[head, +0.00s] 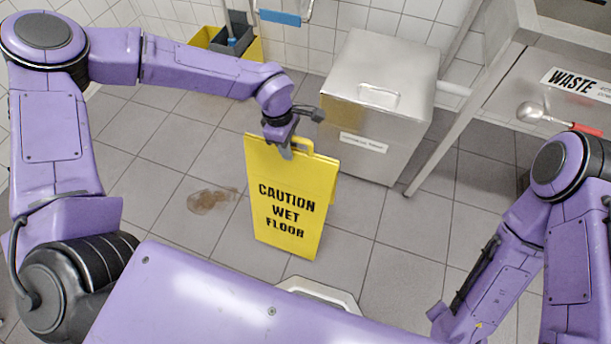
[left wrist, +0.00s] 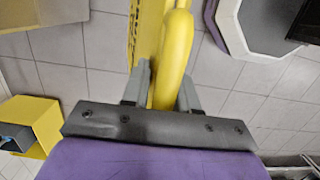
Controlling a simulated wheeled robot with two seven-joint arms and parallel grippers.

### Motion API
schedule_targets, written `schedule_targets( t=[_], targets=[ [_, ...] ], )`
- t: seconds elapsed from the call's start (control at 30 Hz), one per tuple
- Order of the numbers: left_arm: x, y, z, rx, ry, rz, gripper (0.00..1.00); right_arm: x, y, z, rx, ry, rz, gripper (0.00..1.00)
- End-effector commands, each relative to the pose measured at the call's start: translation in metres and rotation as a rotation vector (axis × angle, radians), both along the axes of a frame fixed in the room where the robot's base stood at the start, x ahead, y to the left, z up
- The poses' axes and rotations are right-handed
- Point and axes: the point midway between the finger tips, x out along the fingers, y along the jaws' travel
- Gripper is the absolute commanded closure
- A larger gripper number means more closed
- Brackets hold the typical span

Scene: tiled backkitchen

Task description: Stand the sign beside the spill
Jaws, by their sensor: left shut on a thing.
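The yellow caution sign (head: 290,205) is upright in the head view, to the right of the brown spill (head: 212,200), with bare tile between them. I cannot tell whether its foot touches the floor. My left gripper (head: 284,148) is at the sign's top edge, shut on its handle. The left wrist view shows the yellow handle (left wrist: 173,60) between the two grey fingers of the gripper (left wrist: 163,90). My right arm shows at the right of the head view, but its gripper is not visible.
A steel box (head: 378,110) stands behind the sign. A steel table (head: 500,75) with a WASTE label is at the right. A yellow mop bucket (head: 228,42) stands at the back wall. Tiled floor around the spill is clear.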

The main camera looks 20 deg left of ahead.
Motion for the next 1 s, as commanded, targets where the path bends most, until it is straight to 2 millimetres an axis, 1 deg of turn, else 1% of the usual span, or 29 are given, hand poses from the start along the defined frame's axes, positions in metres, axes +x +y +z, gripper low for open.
schedule_targets(
  t=[0.03,0.1,0.2,0.3,0.53,0.57,0.7,0.77,0.97,1.0],
  targets=[
    [-0.003,-0.008,-0.009,0.002,0.001,-0.004,1.0,0.0,0.0,-0.003,0.0,0.0,0.0,0.57],
    [-0.006,-0.017,-0.022,0.002,0.0,-0.005,1.0,0.0,0.0,-0.006,0.0,0.0,0.0,0.57],
    [-0.01,-0.029,-0.037,0.001,-0.001,-0.004,1.0,0.0,0.0,-0.009,0.0,0.0,0.0,0.57],
    [-0.013,-0.038,-0.046,0.0,0.0,-0.003,1.0,0.0,0.0,-0.011,0.0,0.0,0.0,0.57],
    [-0.017,-0.047,-0.059,0.0,0.0,-0.003,1.0,0.0,0.0,-0.013,0.0,0.0,0.0,0.57],
    [-0.017,-0.05,-0.062,0.0,-0.001,-0.004,1.0,0.0,0.0,-0.014,0.0,0.0,0.0,0.57],
    [-0.017,-0.049,-0.082,0.001,0.0,-0.001,1.0,0.0,0.0,-0.017,0.0,0.0,0.0,0.57],
    [-0.017,-0.049,-0.088,0.001,0.0,-0.001,1.0,0.0,0.0,-0.018,0.0,0.0,0.0,0.57],
    [-0.017,-0.049,-0.09,-0.001,-0.002,-0.002,1.0,0.0,0.0,-0.017,0.0,0.0,0.0,0.57],
    [-0.017,-0.049,-0.091,0.0,0.0,-0.002,0.69,0.0,0.0,-0.018,0.0,0.0,0.0,0.57]
  ],
)
